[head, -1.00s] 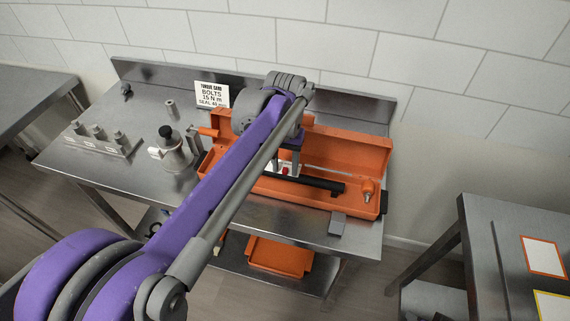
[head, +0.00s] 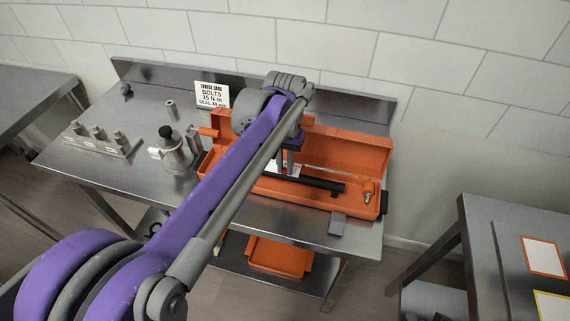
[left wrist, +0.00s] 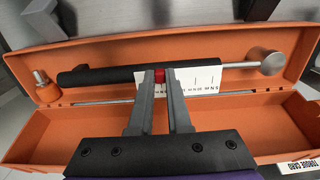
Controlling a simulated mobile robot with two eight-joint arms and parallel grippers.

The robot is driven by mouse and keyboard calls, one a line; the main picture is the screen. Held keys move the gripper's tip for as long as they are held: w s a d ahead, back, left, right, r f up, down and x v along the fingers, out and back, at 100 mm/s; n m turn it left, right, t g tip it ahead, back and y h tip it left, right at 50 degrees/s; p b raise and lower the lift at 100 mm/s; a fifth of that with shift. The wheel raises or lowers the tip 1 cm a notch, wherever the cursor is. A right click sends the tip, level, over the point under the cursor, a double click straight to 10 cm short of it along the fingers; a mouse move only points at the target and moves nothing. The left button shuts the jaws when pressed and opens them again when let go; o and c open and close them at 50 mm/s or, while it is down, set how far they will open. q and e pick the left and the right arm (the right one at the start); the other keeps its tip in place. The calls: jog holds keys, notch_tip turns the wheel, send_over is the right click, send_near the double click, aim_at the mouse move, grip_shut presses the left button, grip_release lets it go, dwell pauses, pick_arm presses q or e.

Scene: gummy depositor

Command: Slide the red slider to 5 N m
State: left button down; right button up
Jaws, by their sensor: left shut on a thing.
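The red slider (left wrist: 159,76) sits on a white scale strip (left wrist: 205,79) of the torque wrench in the left wrist view. My left gripper (left wrist: 159,82) is shut on the slider, one finger on each side. My right gripper is not in view.
The wrench lies in an open orange case (head: 345,152) on a steel table (head: 235,205). The wrench's round head (left wrist: 272,62) is at the right in the wrist view.

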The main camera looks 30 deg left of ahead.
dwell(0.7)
pick_arm(q)
jog(key=a, duration=0.2)
jog(key=s+a, duration=0.1)
jog(key=a, duration=0.4)
jog(key=shift+s+a, duration=0.25)
jog(key=shift+s, duration=0.15)
jog(key=c, duration=0.8)
grip_release()
jog(key=shift+c, duration=0.2)
notch_tip(320, 180, up, 11)
jog(key=p, duration=0.1)
